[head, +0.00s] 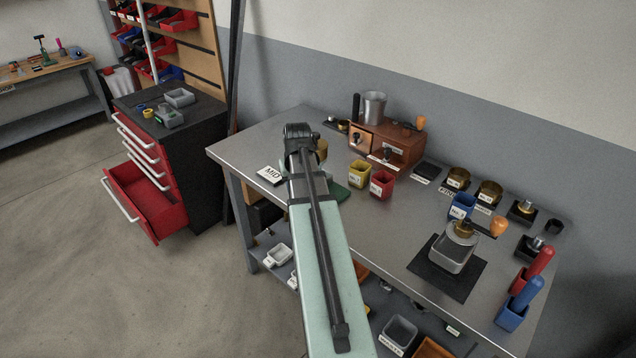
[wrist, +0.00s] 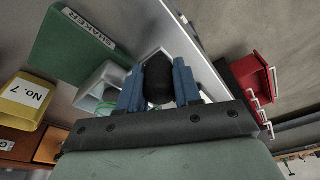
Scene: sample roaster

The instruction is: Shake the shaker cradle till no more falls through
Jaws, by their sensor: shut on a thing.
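My gripper (wrist: 158,85) has its blue fingers shut on a black rounded grip (wrist: 158,78), seen in the wrist view. The grip appears to be the shaker cradle's handle, but the fingers and gripper body hide how it joins the rest. A green base (wrist: 70,50) labelled SHAKER lies beside the fingers at the upper left. A pale grey open part (wrist: 97,82) with some green inside is between it and the fingers. In the head view, my arm covers most of the shaker; a green edge (head: 337,193) and a brass round part (head: 321,150) show beside it. Any falling material cannot be seen.
A MID card (head: 271,174) lies left of my arm. A yellow cup (head: 359,174) and a red cup (head: 382,184) stand close on the right. A wooden box (head: 400,150) is behind them. The bench's left end (head: 245,147) is clear.

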